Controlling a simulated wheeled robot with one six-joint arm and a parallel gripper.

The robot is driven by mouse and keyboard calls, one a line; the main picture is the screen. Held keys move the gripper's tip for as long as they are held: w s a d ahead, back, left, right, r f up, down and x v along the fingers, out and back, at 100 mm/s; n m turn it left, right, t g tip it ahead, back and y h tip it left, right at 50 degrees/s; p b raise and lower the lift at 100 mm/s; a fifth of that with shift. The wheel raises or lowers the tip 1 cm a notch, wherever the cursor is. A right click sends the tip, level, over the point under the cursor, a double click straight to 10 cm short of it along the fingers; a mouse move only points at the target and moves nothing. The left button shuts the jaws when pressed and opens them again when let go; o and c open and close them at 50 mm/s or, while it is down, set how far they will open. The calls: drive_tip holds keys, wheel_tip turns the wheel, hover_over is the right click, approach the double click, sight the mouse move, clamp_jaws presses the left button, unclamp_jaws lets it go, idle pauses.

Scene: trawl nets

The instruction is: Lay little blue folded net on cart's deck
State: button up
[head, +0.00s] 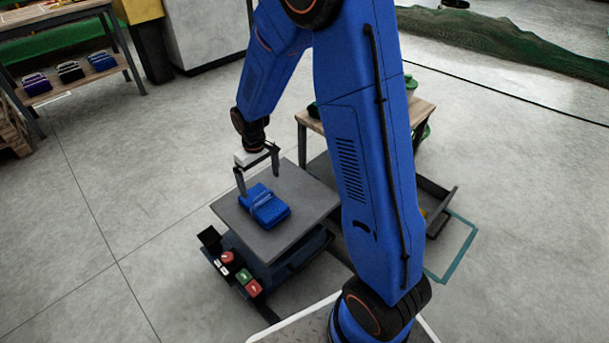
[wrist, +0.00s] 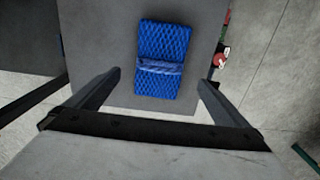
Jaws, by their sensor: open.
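The little blue folded net (head: 264,206) lies on the grey deck of the cart (head: 312,198), near the deck's left part. In the wrist view the net (wrist: 161,48) shows a blue mesh bundle with a band across it, flat on the deck (wrist: 205,30). My gripper (head: 258,186) is just above and behind the net in the head view. Its fingers are spread apart and empty. In the wrist view the open fingers (wrist: 160,84) stand to either side of the net's near end, with clear gaps. Whether the fingertips touch the deck cannot be told.
A control box with red and green buttons (head: 241,274) is on the cart's near side. A wooden table (head: 418,112) stands behind my arm. A shelf rack (head: 70,75) with several folded nets is at the far left. The floor between is clear.

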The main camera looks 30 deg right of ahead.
drive_tip(key=s+d+r+m+t, duration=0.15)
drive_tip(key=s+d+r, duration=0.25)
drive_tip(key=s+r, duration=0.7)
drive_tip(key=s+d+r+m+t, duration=0.15)
drive_tip(key=s+d+r, duration=0.25)
drive_tip(key=s+r, duration=0.7)
drive_tip(key=s+d+r+t, duration=0.1)
drive_tip(key=s+r, duration=0.3)
drive_tip(key=s, duration=0.4)
drive_tip(key=shift+s+r+m+t, duration=0.15)
drive_tip(key=shift+s+m+t, duration=0.15)
drive_tip(key=shift+t, duration=0.1)
drive_tip(key=shift+d, duration=0.1)
